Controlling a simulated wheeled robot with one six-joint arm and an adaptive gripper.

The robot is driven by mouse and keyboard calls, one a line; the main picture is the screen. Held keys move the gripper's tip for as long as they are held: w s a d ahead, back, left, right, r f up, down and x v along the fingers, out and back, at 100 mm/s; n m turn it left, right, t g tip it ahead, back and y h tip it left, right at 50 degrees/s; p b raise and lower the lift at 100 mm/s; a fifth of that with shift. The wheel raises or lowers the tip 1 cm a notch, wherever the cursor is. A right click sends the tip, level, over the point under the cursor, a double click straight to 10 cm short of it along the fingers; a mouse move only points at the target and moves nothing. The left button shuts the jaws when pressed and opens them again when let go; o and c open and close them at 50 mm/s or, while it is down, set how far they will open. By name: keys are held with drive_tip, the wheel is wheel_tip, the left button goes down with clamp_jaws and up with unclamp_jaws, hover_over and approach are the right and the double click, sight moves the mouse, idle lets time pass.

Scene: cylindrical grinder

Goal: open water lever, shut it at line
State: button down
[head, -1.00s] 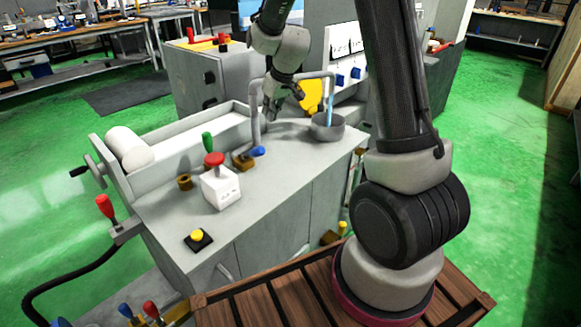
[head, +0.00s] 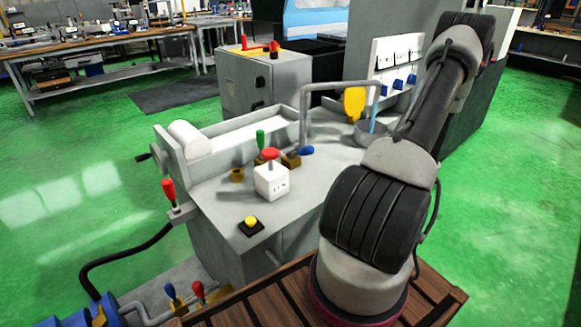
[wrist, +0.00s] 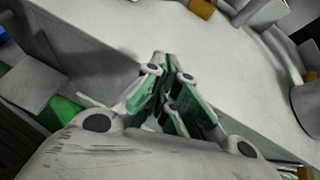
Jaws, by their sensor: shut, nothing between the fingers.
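The blue-handled lever (head: 306,150) sits on a brass valve block (head: 290,160) at the foot of the bent grey pipe (head: 304,115). A pale blue stream of water (head: 374,112) falls from the pipe's spout into a round grey pot (head: 362,132). My arm hides part of the pot. No line or water level in it can be made out. My gripper (wrist: 172,62) is shut and empty in the wrist view, above the grey bench top (wrist: 225,80). It is away from the lever and hidden in the head view.
A white box with a red knob (head: 271,180), a green-handled lever (head: 260,140) and a yellow button (head: 250,222) stand on the bench. A red-handled lever (head: 169,192) is at its left edge. A panel with blue switches (head: 399,83) stands behind the pot.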

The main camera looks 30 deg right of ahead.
sight(300, 153)
drive_tip(key=w+m, duration=0.1)
drive_tip(key=w, duration=0.3)
drive_tip(key=w+m+t+h, duration=0.1)
drive_tip(key=w, duration=0.3)
drive_tip(key=w+m+t, duration=0.1)
drive_tip(key=w, duration=0.4)
drive_tip(key=shift+a+f, duration=0.1)
drive_tip(key=shift+w+a+r, duration=0.1)
drive_tip(key=shift+w+r, duration=1)
drive_tip(key=shift+r, duration=0.05)
drive_tip(key=shift+w+a+r, duration=0.1)
drive_tip(key=shift+w+r, duration=0.15)
drive_tip(key=shift+r, duration=0.15)
drive_tip(key=shift+r+h, duration=0.1)
drive_tip(key=shift+h, duration=0.2)
